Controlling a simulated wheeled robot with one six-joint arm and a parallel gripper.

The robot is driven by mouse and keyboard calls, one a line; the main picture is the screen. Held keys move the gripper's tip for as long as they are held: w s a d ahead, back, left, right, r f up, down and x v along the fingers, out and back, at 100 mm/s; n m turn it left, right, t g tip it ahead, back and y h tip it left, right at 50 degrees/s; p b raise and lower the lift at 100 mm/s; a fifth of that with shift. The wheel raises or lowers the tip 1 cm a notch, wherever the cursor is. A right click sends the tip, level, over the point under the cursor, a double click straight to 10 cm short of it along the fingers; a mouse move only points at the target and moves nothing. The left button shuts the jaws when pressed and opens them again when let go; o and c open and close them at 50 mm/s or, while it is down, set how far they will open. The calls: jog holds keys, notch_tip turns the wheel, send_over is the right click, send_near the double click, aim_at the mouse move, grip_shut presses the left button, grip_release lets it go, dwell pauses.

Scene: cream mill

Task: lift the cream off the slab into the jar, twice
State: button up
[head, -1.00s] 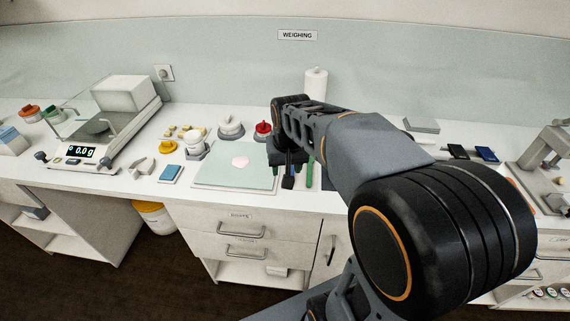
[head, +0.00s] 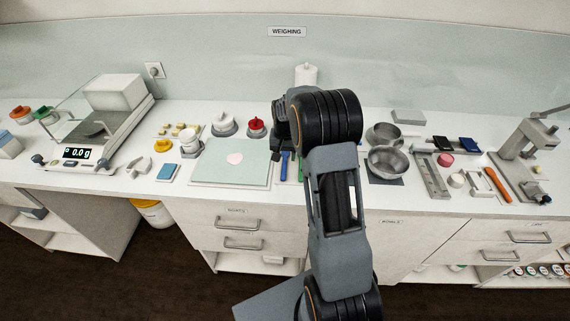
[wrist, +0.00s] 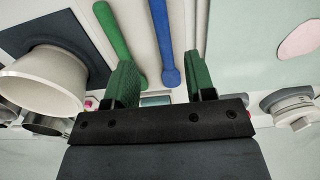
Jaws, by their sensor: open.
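The pale green slab (head: 205,177) lies on the bench with a pink blob of cream (head: 235,158) on it; both also show at the right of the wrist view, slab (wrist: 265,50) and cream (wrist: 301,38). A small open white jar (head: 189,139) stands behind the slab's left side; I cannot tell if it is the task's jar. A blue spatula (wrist: 164,45) and a green one (wrist: 113,32) lie right of the slab. My gripper (wrist: 162,72) is open and empty over their handles, the blue one between its fingers. In the head view my arm hides its fingertips.
A white bowl (wrist: 45,82) on a dark mat is near the gripper in the wrist view. A red-lidded jar (head: 256,126) stands behind the slab; a balance (head: 110,140) stands left.

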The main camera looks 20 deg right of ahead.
aim_at(284, 168)
jog(key=shift+w+a+f+p, duration=0.1)
jog(key=shift+f+p, duration=0.45)
jog(key=shift+f, duration=1.1)
jog(key=shift+w+f+p, duration=0.1)
jog(key=shift+f+p, duration=0.4)
jog(key=shift+f, duration=1.1)
jog(key=shift+c, duration=0.3)
grip_shut()
